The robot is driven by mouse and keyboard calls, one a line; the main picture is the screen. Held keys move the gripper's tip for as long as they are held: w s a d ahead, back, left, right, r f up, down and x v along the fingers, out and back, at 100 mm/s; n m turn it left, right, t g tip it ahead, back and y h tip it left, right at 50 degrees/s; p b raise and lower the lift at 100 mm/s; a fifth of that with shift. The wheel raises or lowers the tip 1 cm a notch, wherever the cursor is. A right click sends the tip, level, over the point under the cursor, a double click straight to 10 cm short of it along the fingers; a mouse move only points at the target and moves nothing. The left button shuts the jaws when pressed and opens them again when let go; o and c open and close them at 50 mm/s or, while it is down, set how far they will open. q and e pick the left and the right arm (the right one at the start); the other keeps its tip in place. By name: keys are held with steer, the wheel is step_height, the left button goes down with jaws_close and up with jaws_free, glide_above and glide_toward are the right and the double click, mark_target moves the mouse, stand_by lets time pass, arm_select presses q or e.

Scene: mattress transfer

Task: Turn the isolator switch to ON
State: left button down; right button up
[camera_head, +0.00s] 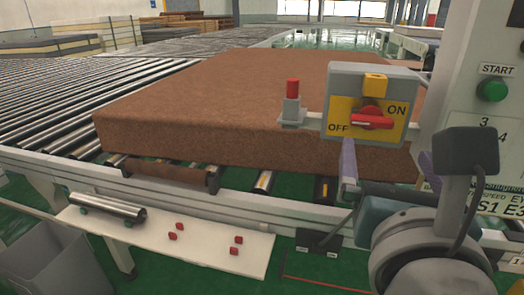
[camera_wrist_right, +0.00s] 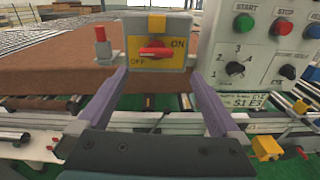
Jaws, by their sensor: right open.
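The isolator switch is a grey box with a yellow plate (camera_head: 343,107) and a red rotary handle (camera_head: 371,121); the handle also shows in the right wrist view (camera_wrist_right: 154,53). OFF is printed at the plate's lower left and ON at its upper right. The handle lies roughly level; which mark it points to is hard to tell. My right gripper (camera_wrist_right: 158,75) is open and empty, its purple fingers spread wide, below and in front of the switch, apart from the handle. In the head view my wrist partly hides the gripper (camera_head: 384,163). My left gripper is not in view.
A brown mattress (camera_head: 200,90) lies on the roller conveyor (camera_head: 60,90) behind the switch. A red-topped post (camera_head: 292,103) stands left of the switch. A control panel with a green START button (camera_head: 493,89) is at right. A white shelf (camera_head: 200,247) holds a metal roller and small red pieces.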

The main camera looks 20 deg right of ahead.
mark_target(373, 124)
steer(key=shift+n, duration=0.4)
steer(key=x, duration=0.9)
steer(key=shift+w+a+p, duration=0.2)
steer(key=shift+a+p, duration=0.05)
steer(key=shift+p, duration=0.05)
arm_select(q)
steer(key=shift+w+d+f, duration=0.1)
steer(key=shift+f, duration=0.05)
arm_select(e)
steer(key=shift+w+d, duration=0.25)
steer(key=shift+w, duration=0.1)
steer(key=shift+c, duration=0.2)
steer(key=c, duration=1.2)
